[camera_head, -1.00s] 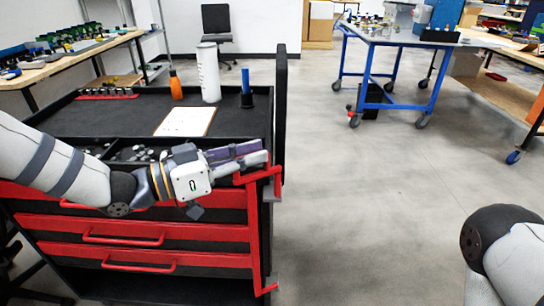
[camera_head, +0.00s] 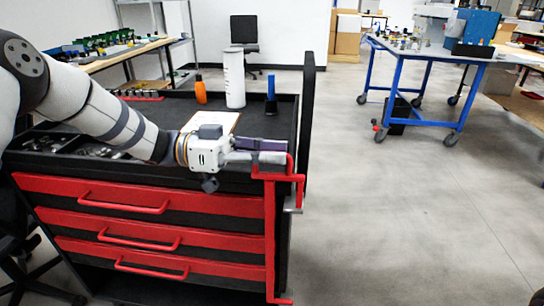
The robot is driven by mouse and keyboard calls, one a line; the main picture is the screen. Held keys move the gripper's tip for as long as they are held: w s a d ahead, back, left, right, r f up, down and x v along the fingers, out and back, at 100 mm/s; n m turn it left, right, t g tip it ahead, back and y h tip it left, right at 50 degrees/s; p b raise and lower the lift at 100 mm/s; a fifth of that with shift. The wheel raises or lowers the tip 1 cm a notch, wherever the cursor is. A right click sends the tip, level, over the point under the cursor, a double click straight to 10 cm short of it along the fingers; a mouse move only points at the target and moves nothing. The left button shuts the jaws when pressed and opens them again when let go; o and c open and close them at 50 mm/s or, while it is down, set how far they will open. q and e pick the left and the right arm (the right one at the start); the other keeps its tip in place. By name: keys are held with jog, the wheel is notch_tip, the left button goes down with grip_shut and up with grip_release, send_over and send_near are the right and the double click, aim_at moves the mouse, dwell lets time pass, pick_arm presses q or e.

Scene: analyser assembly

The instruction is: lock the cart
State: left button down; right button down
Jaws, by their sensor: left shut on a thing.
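The cart (camera_head: 150,244) is a black tool cart with red drawer fronts, standing at the left and centre. A red lever-like frame (camera_head: 270,235) runs down its right front edge, with a red bracket (camera_head: 285,175) at the top corner. My left gripper (camera_head: 272,158) reaches along the cart's front top edge from the left. Its fingers are shut on the red lever at this corner, and they hide part of it. I cannot tell whether the lever is locked. My right gripper is out of view.
On the cart top are an orange bottle (camera_head: 200,90), a white cylinder (camera_head: 234,78), a blue-handled tool (camera_head: 271,95) and a clipboard (camera_head: 211,123). A blue-framed table (camera_head: 420,120) stands at the back right. The floor (camera_head: 400,220) right of the cart is clear.

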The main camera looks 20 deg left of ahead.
pick_arm(q)
jog(key=shift+r, duration=0.1)
jog(key=c, duration=1.8)
grip_release()
jog(key=shift+d, duration=0.1)
jog(key=shift+o, duration=0.6)
jog(key=shift+w+d, duration=0.1)
jog(key=s+a, duration=0.2)
jog(key=a, duration=1)
jog(key=shift+s, duration=0.15)
